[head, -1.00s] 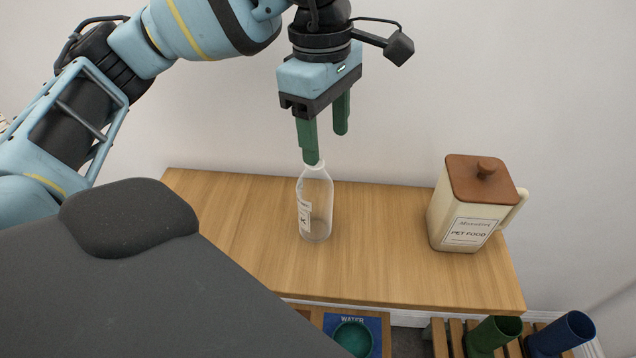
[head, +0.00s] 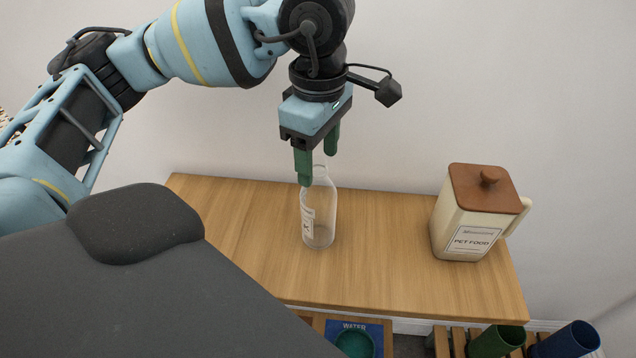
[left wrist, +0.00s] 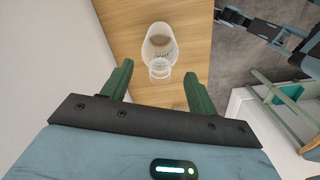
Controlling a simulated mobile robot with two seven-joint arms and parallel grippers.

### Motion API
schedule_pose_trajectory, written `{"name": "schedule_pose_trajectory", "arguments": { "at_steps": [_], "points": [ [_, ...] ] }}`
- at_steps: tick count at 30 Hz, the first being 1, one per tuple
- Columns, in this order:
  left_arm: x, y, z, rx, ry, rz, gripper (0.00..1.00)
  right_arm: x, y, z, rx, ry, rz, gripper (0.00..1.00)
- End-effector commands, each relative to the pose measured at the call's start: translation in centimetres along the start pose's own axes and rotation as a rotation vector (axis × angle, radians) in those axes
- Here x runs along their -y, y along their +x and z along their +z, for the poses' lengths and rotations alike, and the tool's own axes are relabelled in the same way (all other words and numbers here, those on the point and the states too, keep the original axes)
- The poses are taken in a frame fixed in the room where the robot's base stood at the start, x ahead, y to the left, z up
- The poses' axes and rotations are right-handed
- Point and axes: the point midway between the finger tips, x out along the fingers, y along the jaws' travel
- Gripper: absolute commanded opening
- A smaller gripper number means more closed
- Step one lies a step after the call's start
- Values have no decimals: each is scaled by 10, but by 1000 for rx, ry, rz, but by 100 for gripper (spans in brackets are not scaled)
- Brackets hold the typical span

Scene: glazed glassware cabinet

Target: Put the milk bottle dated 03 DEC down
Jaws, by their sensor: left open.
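A clear glass milk bottle (head: 319,215) with a white label stands upright on the wooden shelf top (head: 385,265). The date on its label is too small to read.
A cream pet food canister (head: 466,225) with a brown lid stands at the right of the shelf. Below the front edge are a blue water mat with a green bowl (head: 355,342), and green (head: 496,341) and blue (head: 570,340) cylinders on slats. The shelf's left side is clear.

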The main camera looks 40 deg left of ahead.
Motion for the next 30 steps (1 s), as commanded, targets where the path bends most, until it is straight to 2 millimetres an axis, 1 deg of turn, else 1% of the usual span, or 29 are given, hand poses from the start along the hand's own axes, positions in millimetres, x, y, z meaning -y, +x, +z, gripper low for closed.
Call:
{"name": "schedule_pose_trajectory", "arguments": {
  "at_steps": [3,6,14,17,27,28,30],
  "points": [
    [0,15,0,-1,0,-1,59,0,0,-2,-3,0,0,36],
    [0,23,0,0,0,0,59,0,0,-2,-3,0,0,36],
    [0,25,0,1,0,0,59,0,0,-1,-2,0,0,36],
    [0,25,0,1,0,0,48,0,0,-1,-2,0,0,36],
    [0,25,0,1,0,0,3,0,0,-1,-2,-1,0,36],
    [0,25,0,1,0,0,0,0,0,-1,-2,-1,0,36],
    [0,26,0,0,0,-1,0,0,0,-1,-2,-1,0,36]
  ]
}}
